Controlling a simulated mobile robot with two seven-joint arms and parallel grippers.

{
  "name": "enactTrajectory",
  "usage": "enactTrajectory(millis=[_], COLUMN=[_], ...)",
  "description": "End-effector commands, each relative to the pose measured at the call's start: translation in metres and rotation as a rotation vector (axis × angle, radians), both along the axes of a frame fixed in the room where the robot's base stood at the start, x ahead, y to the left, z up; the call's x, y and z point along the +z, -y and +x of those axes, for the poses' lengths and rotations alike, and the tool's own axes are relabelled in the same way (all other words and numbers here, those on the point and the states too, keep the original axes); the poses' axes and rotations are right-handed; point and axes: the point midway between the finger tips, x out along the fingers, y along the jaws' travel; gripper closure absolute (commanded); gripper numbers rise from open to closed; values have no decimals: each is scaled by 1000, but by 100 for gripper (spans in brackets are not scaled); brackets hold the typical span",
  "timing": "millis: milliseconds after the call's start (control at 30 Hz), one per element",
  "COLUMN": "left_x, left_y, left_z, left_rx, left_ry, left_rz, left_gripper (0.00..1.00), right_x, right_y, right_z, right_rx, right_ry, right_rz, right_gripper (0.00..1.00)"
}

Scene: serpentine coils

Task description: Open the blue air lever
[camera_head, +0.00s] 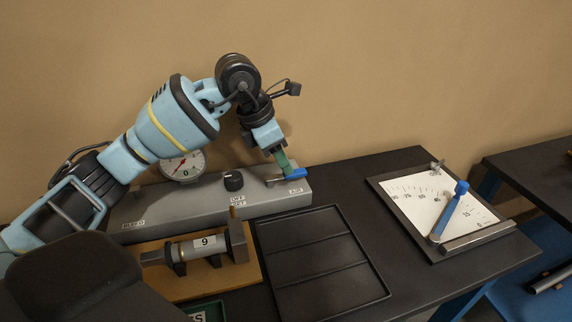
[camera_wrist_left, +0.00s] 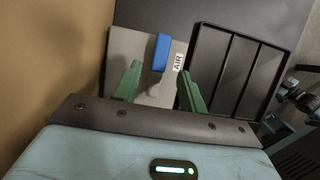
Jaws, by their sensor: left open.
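The blue air lever (camera_head: 292,174) sits at the right end of a long grey panel, by the label AIR. In the left wrist view the lever (camera_wrist_left: 161,52) stands between and just beyond the two green fingertips. My left gripper (camera_head: 281,163) is over this end of the panel. Its fingers (camera_wrist_left: 157,85) are spread, with nothing seen held between them. Whether a finger touches the lever cannot be told. My right gripper is not in view.
The grey panel (camera_head: 212,199) also bears a black knob (camera_head: 233,180) and a round gauge (camera_head: 183,166). In front lie a cylinder marked 9 (camera_head: 205,246) on a wooden base and a black divided tray (camera_head: 322,265). A dial board (camera_head: 440,205) with a blue-handled pointer lies right.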

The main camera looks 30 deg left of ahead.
Motion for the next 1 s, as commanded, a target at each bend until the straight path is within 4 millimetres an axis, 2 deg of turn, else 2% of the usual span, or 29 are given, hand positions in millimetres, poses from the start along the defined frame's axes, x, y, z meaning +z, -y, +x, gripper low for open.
enactTrajectory(millis=[100,233,600,900,1000], left_x=[-15,-25,-29,-29,-29], left_y=[4,7,8,8,8], left_z=[4,8,9,9,9], left_rx=[1,2,1,1,1], left_ry=[-2,1,1,1,1], left_rz=[-1,-1,0,0,0], left_gripper=[58,58,60,99,100], right_x=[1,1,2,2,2], right_y=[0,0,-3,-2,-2], right_z=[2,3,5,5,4], right_rx=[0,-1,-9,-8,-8], right_ry=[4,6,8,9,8], right_rz=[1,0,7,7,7], right_gripper=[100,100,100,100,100])
